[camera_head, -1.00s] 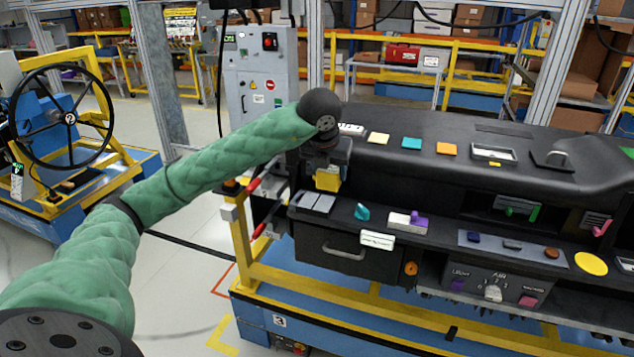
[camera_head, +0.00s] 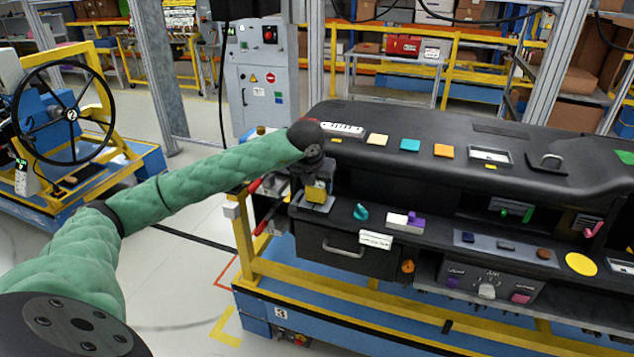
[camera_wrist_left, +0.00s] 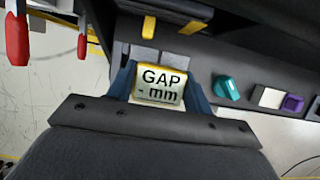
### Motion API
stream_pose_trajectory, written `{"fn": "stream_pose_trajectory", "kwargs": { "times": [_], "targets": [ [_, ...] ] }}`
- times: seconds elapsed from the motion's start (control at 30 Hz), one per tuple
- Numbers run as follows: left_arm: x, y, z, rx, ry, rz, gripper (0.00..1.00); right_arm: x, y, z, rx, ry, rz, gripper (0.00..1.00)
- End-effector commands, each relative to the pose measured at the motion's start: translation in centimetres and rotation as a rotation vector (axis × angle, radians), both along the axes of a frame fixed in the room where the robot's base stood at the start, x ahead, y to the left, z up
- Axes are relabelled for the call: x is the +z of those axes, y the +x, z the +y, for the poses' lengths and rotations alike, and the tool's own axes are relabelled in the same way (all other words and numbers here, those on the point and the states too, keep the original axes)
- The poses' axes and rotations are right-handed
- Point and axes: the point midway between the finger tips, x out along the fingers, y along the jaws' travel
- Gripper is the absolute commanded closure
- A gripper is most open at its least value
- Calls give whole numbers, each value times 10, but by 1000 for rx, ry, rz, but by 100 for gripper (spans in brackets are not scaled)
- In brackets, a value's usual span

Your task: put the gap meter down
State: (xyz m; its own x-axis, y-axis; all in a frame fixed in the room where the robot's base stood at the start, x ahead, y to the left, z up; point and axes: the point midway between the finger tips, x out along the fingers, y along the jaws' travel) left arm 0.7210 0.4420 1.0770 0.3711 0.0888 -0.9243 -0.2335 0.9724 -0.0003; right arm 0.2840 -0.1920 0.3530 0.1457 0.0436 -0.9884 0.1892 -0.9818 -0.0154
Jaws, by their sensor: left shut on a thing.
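The gap meter (camera_wrist_left: 160,87) is a small yellow-edged block with a pale face reading "GAP - mm" in the left wrist view. My left gripper (camera_wrist_left: 163,84) is shut on it, with a dark blue finger on each side. In the head view the yellow gap meter (camera_head: 317,192) is below my left wrist, at the left end of the dashboard ledge. It is over or on the grey pads (camera_head: 314,206); I cannot tell whether it touches them. The pads also show just beyond the meter in the left wrist view (camera_wrist_left: 143,55). My right gripper is not in view.
A teal knob (camera_head: 361,212) and a white block with a purple part (camera_head: 405,221) sit right of the pads on the ledge. Red-handled tools (camera_head: 262,222) hang at the left end. The dashboard's upper overhang (camera_head: 420,175) is behind the gripper.

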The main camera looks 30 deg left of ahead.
Motion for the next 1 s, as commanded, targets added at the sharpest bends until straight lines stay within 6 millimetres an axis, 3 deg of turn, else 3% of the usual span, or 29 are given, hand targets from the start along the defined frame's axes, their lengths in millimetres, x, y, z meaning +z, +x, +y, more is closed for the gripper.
{"fn": "stream_pose_trajectory", "kwargs": {
  "times": [0.53,0.57,0.63,1.0],
  "targets": [
    [-6,0,0,0,0,-1,76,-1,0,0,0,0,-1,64],
    [-5,0,0,0,0,-1,44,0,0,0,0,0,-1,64],
    [-5,0,0,0,0,0,30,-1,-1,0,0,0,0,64],
    [-4,0,0,0,0,-1,28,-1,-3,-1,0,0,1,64]
  ]
}}
